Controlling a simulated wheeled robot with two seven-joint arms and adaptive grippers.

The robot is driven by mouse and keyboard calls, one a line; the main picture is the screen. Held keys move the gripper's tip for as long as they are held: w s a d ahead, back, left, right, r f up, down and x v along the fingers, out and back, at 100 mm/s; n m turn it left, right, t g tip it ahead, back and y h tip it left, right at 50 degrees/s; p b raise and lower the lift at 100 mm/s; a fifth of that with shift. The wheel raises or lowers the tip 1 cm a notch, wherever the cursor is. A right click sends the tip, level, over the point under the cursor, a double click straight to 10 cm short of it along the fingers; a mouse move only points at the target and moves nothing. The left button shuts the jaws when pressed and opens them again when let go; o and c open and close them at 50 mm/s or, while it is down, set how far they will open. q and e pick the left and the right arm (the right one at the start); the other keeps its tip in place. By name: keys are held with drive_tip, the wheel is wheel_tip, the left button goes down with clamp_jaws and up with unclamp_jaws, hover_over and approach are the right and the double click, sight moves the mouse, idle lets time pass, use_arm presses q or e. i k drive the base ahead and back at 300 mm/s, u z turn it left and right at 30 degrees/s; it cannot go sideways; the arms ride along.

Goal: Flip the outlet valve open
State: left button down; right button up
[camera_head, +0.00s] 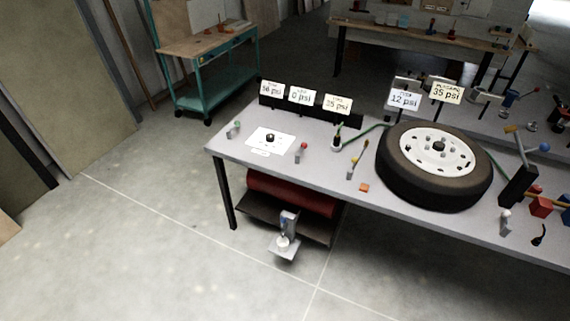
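Several small lever valves stand on the grey workbench (320,172). One has a green handle (236,126) at the left end, one a red handle (303,147) right of the white panel, and one a yellow handle (352,164) left of the tyre. Their labels are too small to read, so I cannot tell which is the outlet valve or how its lever stands. A black fitting (337,143) with a green hose stands near the back edge. Neither of my grippers is in view.
A wheel with tyre (398,178) lies on the bench. Signs stand behind, including 0 psi (299,96), 12 psi (404,99) and 35 psi (447,92). A red tank (290,194) and a grey device (287,240) are below.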

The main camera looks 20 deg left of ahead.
sight(304, 145)
drive_tip(key=k, duration=0.6)
drive_tip(key=u, duration=0.55)
drive_tip(key=i, duration=0.4)
drive_tip(key=u, duration=0.7)
drive_tip(key=i, duration=0.7)
drive_tip(key=z, duration=0.15)
